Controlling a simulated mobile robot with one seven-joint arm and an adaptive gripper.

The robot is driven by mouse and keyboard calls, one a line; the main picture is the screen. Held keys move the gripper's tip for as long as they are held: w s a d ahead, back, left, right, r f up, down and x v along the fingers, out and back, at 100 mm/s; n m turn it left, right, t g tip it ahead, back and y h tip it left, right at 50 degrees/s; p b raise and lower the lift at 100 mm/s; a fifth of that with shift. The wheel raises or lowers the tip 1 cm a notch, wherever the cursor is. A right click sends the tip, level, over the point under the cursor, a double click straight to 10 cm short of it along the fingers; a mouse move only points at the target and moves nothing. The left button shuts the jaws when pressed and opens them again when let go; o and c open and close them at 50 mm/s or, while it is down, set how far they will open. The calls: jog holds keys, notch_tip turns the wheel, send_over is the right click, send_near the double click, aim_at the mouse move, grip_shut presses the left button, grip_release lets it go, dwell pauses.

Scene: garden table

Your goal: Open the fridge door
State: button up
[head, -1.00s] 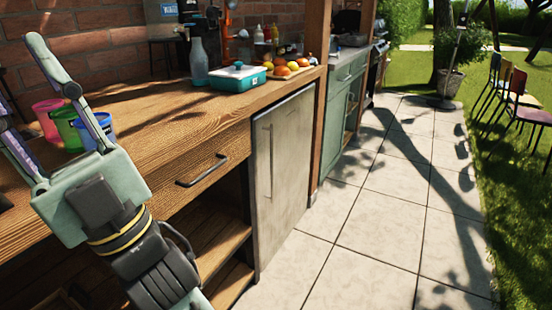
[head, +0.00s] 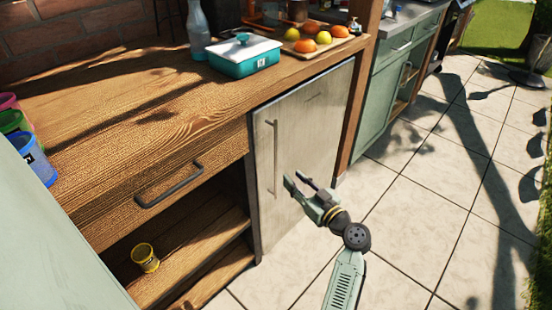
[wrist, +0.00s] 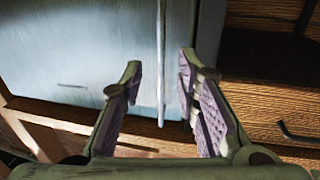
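The fridge is a small silver-grey unit under the wooden counter, and its door (head: 308,140) is shut. A thin vertical bar handle (head: 275,158) runs along the door's left side. My gripper (head: 293,179) is open and empty in front of the door, just right of the handle's lower part in the head view. In the wrist view the door (wrist: 80,45) fills the upper left. The handle (wrist: 161,65) lines up with the gap between the two open fingertips (wrist: 160,60). The fingers do not appear to touch it.
Left of the fridge are a drawer with a dark handle (head: 170,185) and an open shelf holding a yellow cup (head: 145,257). A teal dish (head: 244,54) and a fruit tray (head: 330,44) stand on the counter. The tiled floor (head: 420,210) on the right is clear.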

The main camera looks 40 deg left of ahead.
jog(key=p+x, duration=0.2)
jog(key=x, duration=0.8)
jog(key=shift+p, duration=0.35)
jog(key=shift+s, duration=0.1)
jog(key=shift+c, duration=0.4)
grip_shut()
